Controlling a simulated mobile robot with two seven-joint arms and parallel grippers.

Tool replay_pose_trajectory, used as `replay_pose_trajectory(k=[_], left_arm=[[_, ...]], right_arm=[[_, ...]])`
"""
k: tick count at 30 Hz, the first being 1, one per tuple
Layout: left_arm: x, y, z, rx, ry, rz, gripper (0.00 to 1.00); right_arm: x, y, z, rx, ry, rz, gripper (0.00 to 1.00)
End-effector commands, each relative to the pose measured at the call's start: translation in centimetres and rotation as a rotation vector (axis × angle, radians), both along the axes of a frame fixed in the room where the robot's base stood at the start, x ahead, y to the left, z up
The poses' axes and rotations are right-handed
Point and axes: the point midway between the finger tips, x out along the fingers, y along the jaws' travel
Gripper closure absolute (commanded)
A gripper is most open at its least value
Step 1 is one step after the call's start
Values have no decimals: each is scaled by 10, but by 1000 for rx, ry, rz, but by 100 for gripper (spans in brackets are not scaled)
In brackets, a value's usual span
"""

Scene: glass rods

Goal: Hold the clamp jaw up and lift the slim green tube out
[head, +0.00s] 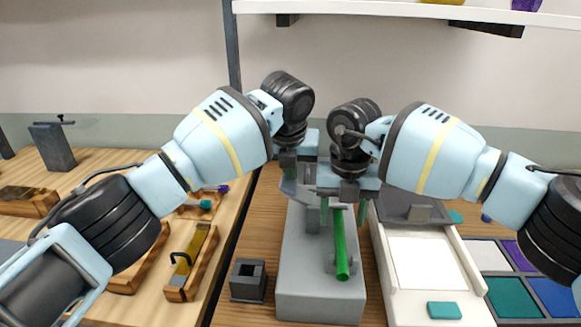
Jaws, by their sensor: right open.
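The slim green tube (341,250) lies lengthwise along the top of a long grey block (320,307), its near end toward me. My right gripper (343,211) is open above the far part of the tube, with one finger to each side of it. My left gripper (299,178) is at the far left part of the block, beside my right gripper. Grey clamp parts (312,218) show under the two grippers. The jaw is mostly hidden by the grippers, and I cannot tell whether my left fingers are shut on it.
A small dark grey square holder (248,281) stands left of the block. A white tray (456,312) with a teal piece (444,310) is close on the right, beside coloured compartments (513,297). Wooden holders (191,265) stand at left. A shelf (400,10) hangs above.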

Motion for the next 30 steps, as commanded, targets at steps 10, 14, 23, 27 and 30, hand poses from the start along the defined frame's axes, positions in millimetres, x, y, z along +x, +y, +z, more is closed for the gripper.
replay_pose_trajectory(k=[10,14,23,27,30], left_arm=[[-1,-1,-20,-1,6,-3,100],[-1,-1,-27,-1,6,-3,100],[-1,-2,-32,-1,6,-4,100],[-1,-2,-33,-1,7,-5,100],[-2,-2,-34,-1,7,-6,100]], right_arm=[[0,0,-1,0,1,0,45],[0,0,-1,0,1,0,45],[0,0,-1,1,0,0,45],[0,0,0,1,0,-1,45],[1,0,0,2,-1,-1,45]])
